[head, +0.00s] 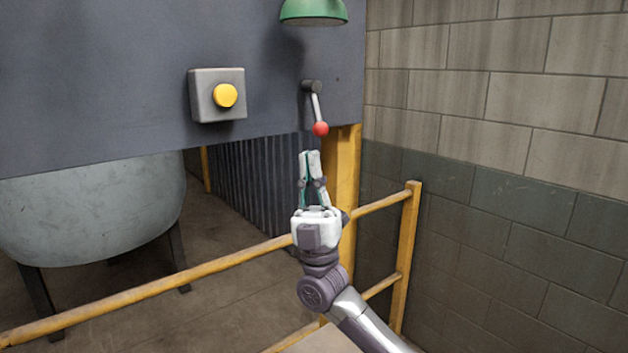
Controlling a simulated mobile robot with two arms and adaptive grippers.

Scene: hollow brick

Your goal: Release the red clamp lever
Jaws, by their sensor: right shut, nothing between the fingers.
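The clamp lever (317,107) is a thin metal rod with a red ball at its end. It hangs from a dark pivot on the grey panel and points downward, tilted slightly right. My right gripper (310,154) points up just below the red ball, shut and empty. In the picture a small gap shows between its fingertips and the ball; how far apart they are in depth I cannot tell. My left gripper is not in view.
A grey box with a yellow button (226,95) is on the panel, left of the lever. A green lamp shade (313,11) hangs above. A yellow railing (160,289) and post (407,255) cross in front. A block wall (500,190) stands right; a tank (95,205) is left.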

